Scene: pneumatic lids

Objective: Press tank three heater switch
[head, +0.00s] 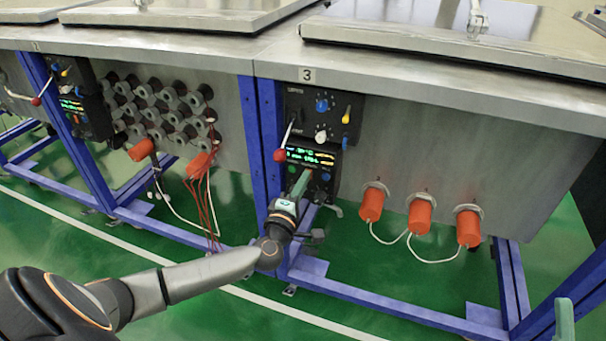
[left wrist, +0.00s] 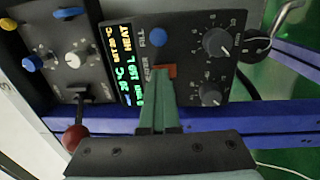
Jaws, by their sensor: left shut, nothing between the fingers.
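Tank three's control panel (head: 318,155) hangs under the rim by the "3" label (head: 307,74). In the left wrist view its lower box (left wrist: 190,50) has a lit display (left wrist: 128,65) and a small red switch (left wrist: 168,70) beside lettering partly hidden, ending in "ATER". My left gripper (head: 303,178) is shut and empty, its green fingers in front of the lower box. In the left wrist view the fingertips (left wrist: 157,74) overlap the red switch's edge; I cannot tell whether they touch it. A green finger of my right gripper (head: 564,320) shows at the lower right edge.
A red-knobbed lever (head: 281,155) sticks out beside the display, close to my left gripper. A blue frame post (head: 270,130) stands just left of the panel. Orange plugs (head: 420,214) with white cables jut from the tank wall at right. Green floor (head: 190,300) lies open in front.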

